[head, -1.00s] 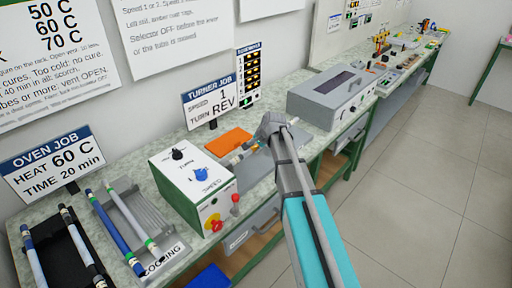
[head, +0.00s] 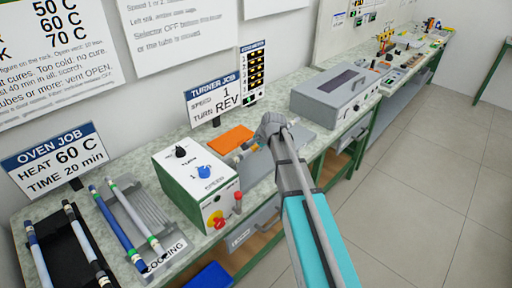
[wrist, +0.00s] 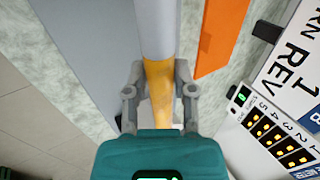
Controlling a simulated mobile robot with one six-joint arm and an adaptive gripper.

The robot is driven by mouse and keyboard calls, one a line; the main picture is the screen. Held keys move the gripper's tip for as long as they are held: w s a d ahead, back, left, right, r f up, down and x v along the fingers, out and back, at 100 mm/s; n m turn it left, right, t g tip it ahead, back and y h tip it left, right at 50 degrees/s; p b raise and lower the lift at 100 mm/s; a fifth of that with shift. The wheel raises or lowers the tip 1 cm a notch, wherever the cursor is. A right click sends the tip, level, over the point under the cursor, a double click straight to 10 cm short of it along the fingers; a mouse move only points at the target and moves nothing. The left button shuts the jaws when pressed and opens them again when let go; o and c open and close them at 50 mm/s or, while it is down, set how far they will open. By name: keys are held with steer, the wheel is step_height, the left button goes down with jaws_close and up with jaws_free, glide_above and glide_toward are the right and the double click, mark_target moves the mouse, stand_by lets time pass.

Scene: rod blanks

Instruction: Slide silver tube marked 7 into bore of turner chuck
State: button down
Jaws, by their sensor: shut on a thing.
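My gripper (wrist: 159,88) is shut on a tube with a silver-grey part (wrist: 156,28) and a yellow-orange part (wrist: 158,80) between the fingers. No number shows on it. In the head view my gripper (head: 258,139) is low over the bench beside the turner, its fingers mostly hidden by my wrist. The turner (head: 193,174) is a white-topped green box with a blue speed knob. I cannot make out its chuck or bore clearly, nor whether the tube touches it.
An orange pad (head: 232,139) lies behind my gripper, before the turner job sign (head: 215,102) reading speed 1, REV. A grey case (head: 332,95) stands to the right. Several striped tubes lie on the cooling rack (head: 154,214) and a black rack (head: 68,255) at left.

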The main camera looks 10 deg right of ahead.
steer(key=shift+s+a, duration=0.4)
steer(key=shift+a, duration=0.15)
steer(key=shift+c, duration=1.8)
jaws_free()
steer(key=w+d, duration=0.2)
steer(key=d, duration=0.1)
steer(key=w+d, duration=0.2)
steer(key=d, duration=0.1)
steer(key=w+d, duration=0.3)
steer(key=shift+d, duration=0.1)
steer(key=shift+s, duration=0.1)
steer(key=shift+r, duration=0.1)
